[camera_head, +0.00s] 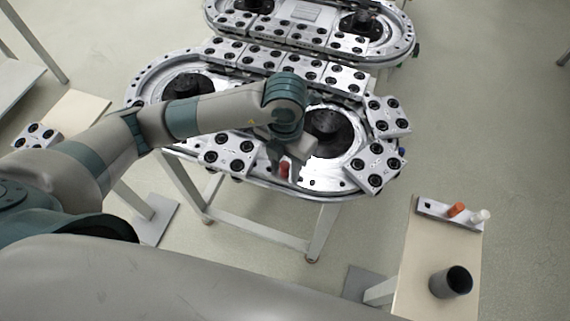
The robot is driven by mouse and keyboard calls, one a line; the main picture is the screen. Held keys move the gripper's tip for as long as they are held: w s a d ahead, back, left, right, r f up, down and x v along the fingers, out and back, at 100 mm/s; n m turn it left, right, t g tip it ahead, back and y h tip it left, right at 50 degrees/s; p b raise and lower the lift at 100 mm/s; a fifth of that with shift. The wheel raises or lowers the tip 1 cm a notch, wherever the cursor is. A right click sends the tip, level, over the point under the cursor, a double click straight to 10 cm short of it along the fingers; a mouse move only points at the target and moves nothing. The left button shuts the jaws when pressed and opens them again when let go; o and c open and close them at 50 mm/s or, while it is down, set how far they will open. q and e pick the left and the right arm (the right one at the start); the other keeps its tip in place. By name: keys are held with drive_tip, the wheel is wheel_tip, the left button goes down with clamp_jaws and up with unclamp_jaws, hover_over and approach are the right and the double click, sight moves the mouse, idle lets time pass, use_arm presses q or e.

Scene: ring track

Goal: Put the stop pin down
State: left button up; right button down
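A red pin (284,168), which I take for the stop pin, shows upright at the near edge of the ring track (337,180), between two carrier plates. My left gripper (285,155) points down right at the pin, beside or around its top. The wrist and hand hide part of the fingers, so I cannot tell whether they are closed on the pin or just next to it. I also cannot tell whether the pin is seated in the track. My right gripper is out of view.
A small table (408,285) at the lower right holds a rack (443,219) with an orange pin (456,209) and a white pin (480,216), and a dark cup (450,282). Carrier plates (377,168) with black rollers line the track. A second track (398,50) lies behind.

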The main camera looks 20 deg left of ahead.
sight(285, 164)
use_arm(q)
drive_tip(key=shift+r, duration=0.4)
wheel_tip(285, 164, up, 10)
drive_tip(key=shift+f+b, duration=0.15)
drive_tip(key=shift+b, duration=1)
drive_tip(key=shift+r, duration=0.9)
drive_tip(key=shift+s, duration=0.1)
